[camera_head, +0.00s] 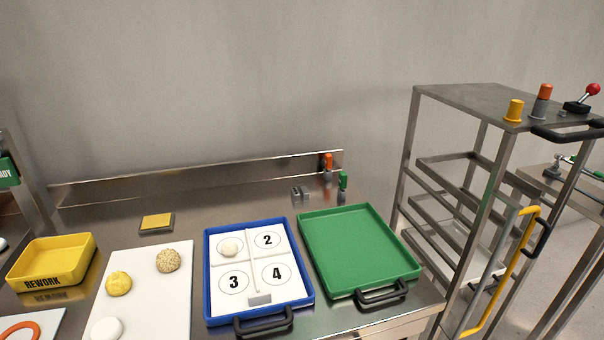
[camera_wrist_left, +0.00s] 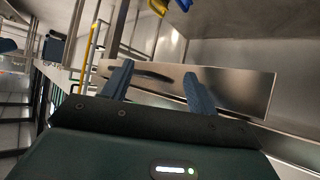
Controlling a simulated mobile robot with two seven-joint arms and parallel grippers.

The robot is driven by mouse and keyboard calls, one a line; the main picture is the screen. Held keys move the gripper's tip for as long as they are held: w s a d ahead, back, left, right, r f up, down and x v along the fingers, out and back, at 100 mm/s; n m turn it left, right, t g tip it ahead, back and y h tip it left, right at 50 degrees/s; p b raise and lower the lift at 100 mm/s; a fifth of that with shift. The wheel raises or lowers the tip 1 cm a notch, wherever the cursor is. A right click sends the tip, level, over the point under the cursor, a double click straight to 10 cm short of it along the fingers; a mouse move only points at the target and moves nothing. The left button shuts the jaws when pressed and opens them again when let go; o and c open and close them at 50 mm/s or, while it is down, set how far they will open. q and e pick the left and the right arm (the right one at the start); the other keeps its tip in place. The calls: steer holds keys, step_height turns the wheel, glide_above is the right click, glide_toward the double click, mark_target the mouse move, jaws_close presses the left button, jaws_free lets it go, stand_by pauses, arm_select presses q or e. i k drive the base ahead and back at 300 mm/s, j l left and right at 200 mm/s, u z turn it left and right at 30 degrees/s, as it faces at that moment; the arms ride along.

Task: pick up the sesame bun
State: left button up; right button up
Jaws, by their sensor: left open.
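The sesame bun (camera_head: 168,260) is round, tan and speckled. It lies on the upper right part of a white board (camera_head: 150,300) in the head view. A yellow bun (camera_head: 118,283) and a white dough ball (camera_head: 107,329) lie on the same board, apart from it. My left gripper (camera_wrist_left: 155,82) shows in the left wrist view with its two blue-grey fingers apart and nothing between them. It faces metal furniture, and the sesame bun is not in that view. Neither gripper shows in the head view.
A blue tray (camera_head: 209,285) with numbered places holds a white ball (camera_head: 231,247) on its upper left place. A green tray (camera_head: 355,250) is empty. A yellow REWORK bin (camera_head: 50,262) stands left. A metal rack (camera_head: 470,98) stands right of the table.

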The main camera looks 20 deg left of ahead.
mark_target(167, 260)
steer(key=u, duration=1.4)
